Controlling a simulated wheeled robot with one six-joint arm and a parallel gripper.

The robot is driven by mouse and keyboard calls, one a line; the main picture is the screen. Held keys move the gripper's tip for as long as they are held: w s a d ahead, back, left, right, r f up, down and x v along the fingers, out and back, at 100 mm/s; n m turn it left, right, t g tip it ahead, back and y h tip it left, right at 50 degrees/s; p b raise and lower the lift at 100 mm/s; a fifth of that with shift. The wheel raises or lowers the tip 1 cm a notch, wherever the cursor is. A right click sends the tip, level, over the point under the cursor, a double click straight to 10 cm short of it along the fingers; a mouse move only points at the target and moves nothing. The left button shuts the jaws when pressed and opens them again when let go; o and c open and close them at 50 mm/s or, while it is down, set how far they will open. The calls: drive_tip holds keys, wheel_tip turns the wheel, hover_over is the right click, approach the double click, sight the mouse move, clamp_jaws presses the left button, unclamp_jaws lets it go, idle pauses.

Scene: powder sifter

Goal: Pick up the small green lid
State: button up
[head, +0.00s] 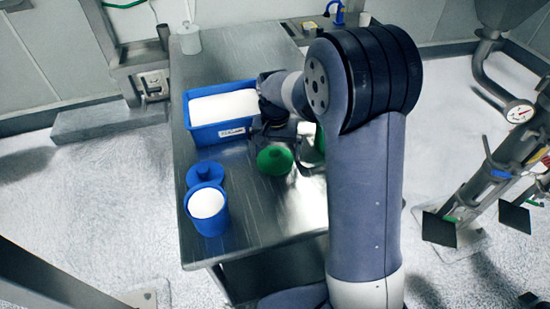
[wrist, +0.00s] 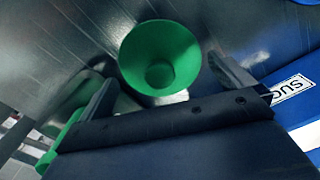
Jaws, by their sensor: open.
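The small green lid (head: 275,161) lies on the metal table in the head view, round with a raised middle. In the wrist view the green lid (wrist: 160,42) is at the upper middle, between the finger tips and beyond them. My gripper (wrist: 163,76) is open, with one finger on each side of the lid in the picture. I see no contact with it. In the head view my gripper (head: 270,137) is just behind the lid, partly hidden by my arm.
A blue bin (head: 220,135) of white powder stands behind left. A blue cup (head: 208,225) of white powder and a blue lid (head: 205,173) are at front left. The front table area is clear.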

sight(278, 151)
drive_tip(key=shift+f, duration=1.2)
drive_tip(key=c, duration=0.6)
drive_tip(key=shift+r, duration=0.1)
drive_tip(key=r, duration=1)
drive_tip(key=shift+w+d+r, duration=0.25)
drive_tip(key=shift+d, duration=0.15)
drive_tip(key=w+d+r+p, duration=0.2)
drive_tip(key=d+r+p, duration=0.1)
drive_tip(key=d+p, duration=0.4)
drive_tip(key=w+d+r+p, duration=0.35)
drive_tip(key=d+p, duration=0.25)
drive_tip(key=d, duration=0.3)
wheel_tip(278, 151, down, 6)
drive_tip(key=b, duration=0.5)
drive_tip(key=shift+s, duration=0.4)
